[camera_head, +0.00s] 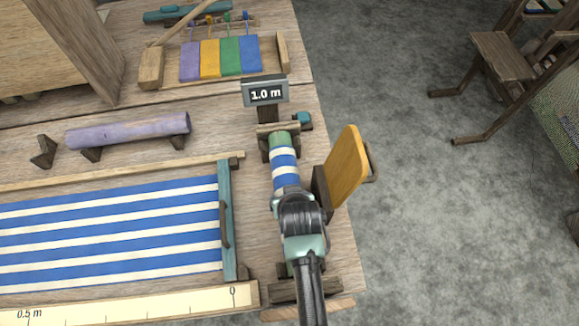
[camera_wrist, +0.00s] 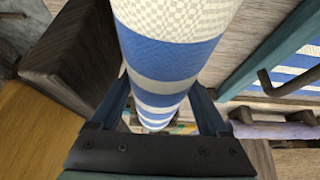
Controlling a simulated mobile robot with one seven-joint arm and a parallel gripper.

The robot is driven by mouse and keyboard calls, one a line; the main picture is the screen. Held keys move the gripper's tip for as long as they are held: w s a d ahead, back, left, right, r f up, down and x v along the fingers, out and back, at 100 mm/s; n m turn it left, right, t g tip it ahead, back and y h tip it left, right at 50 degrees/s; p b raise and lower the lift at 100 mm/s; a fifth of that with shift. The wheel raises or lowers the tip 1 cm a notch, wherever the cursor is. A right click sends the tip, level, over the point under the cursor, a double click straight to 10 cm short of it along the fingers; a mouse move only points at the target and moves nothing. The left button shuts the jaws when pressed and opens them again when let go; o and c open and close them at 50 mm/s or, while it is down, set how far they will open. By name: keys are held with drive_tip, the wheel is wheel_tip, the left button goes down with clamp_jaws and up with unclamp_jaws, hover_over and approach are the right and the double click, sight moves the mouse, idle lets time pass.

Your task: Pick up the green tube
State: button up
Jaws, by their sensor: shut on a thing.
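The green tube (camera_head: 279,141) shows as a green end at the far end of a roll wrapped in blue and white striped cloth (camera_head: 285,172), on the table's right side. My gripper (camera_head: 289,193) is over the near part of this roll, shut on it. In the wrist view the striped roll (camera_wrist: 170,58) runs between the two fingers of my gripper (camera_wrist: 165,108), one on each side. The tube's near end is hidden under my gripper and wrist. I cannot tell whether the roll is clear of its wooden supports.
A yellow paddle (camera_head: 347,168) on a dark block is close at the right. A striped cloth (camera_head: 110,235) with a teal bar (camera_head: 227,220) lies left. A purple tube (camera_head: 128,131) rests on stands.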

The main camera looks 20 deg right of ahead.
clamp_jaws()
drive_tip(key=shift+r, duration=0.15)
wheel_tip(320, 180, up, 10)
drive_tip(key=shift+f, duration=0.1)
